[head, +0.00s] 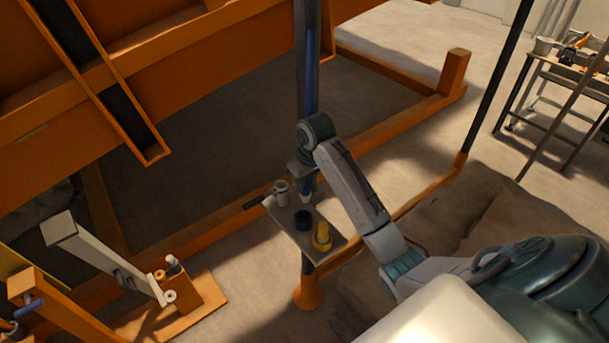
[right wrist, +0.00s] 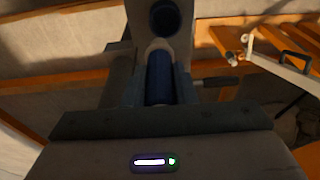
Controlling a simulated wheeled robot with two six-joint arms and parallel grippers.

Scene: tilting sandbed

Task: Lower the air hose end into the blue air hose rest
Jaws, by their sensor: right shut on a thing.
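The air hose end (right wrist: 158,78) is a blue cylinder with a pale tip in the right wrist view. My right gripper (head: 305,182) is shut on it, and its pale tip (head: 306,197) shows just below the jaws in the head view. The blue air hose rest (head: 303,217) is a dark blue round cup on a small grey stand plate (head: 333,241). It also shows in the right wrist view (right wrist: 165,16), beyond the tip. The tip appears above and apart from the rest; the exact gap is hard to tell. My left gripper is not in view.
A yellow piece (head: 322,237) stands on the plate near the blue rest. A whitish cup-like piece (head: 281,190) stands at the plate's far left, with a dark handle (head: 254,202) beside it. An orange frame (head: 380,137) runs behind. A grey column (head: 306,50) rises behind my gripper.

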